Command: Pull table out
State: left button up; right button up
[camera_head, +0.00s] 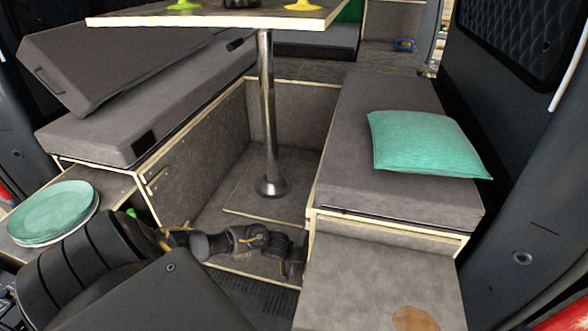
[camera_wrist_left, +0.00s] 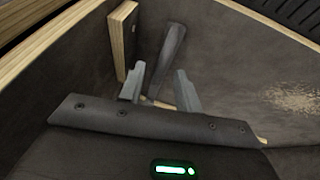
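The table (camera_head: 215,19) stands at the top of the head view, its wood-edged top partly cut off. Its single metal leg (camera_head: 267,110) rises from a round base on the floor between two benches. My left arm crosses the lower left, and my left gripper (camera_head: 292,262) is low beside the right bench's front corner. In the left wrist view the left gripper's fingers (camera_wrist_left: 160,92) are apart with nothing visible held between them. A wood-edged piece (camera_wrist_left: 122,40) is close to the left finger. My right gripper is not in view.
Grey bench cushions flank the leg; the right one carries a turquoise pillow (camera_head: 428,144). Turquoise plates (camera_head: 53,212) lie on a left surface. A flat panel (camera_head: 345,290) with a brown round patch is at lower right. The floor around the leg's base is clear.

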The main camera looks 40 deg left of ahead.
pick_arm(q)
jog(key=shift+w+f, duration=0.1)
jog(key=shift+c, duration=0.2)
grip_shut()
